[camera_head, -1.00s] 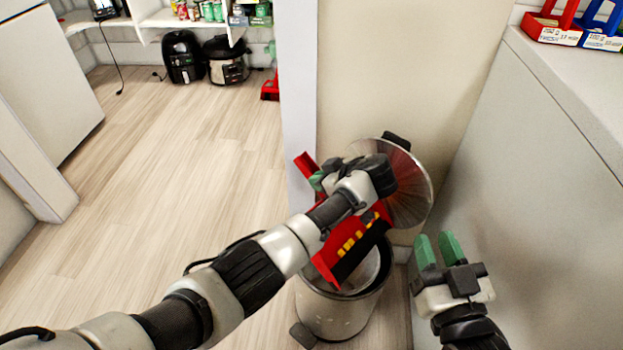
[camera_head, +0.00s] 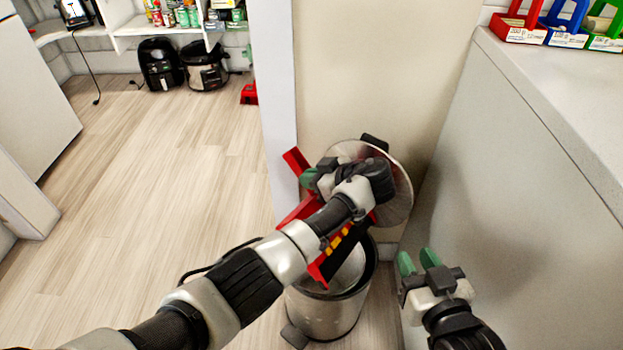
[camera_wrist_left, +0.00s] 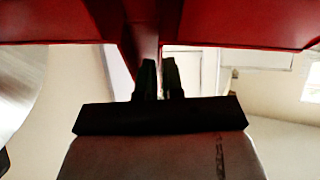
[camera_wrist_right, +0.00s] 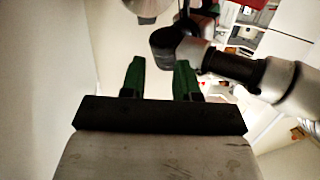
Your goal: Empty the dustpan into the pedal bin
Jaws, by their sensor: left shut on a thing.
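The red dustpan (camera_head: 300,210) with a dark front edge is tilted, its front edge down over the mouth of the pedal bin (camera_head: 325,315). Several small yellow-orange pieces (camera_head: 340,240) show on it near that edge; I cannot tell if they are loose. The bin is steel, and its round lid (camera_head: 400,190) stands open behind. My left gripper (camera_head: 310,178) is shut on the dustpan's handle; in the left wrist view the red dustpan (camera_wrist_left: 60,25) spans the top. My right gripper (camera_head: 418,262) is open and empty, right of the bin.
The bin's pedal (camera_head: 294,336) points toward me. A wall (camera_head: 365,70) is behind the bin and a grey-white cabinet (camera_head: 500,190) is close on the right. The wooden floor (camera_head: 170,180) at left is clear. Small appliances (camera_head: 160,65) stand at the back.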

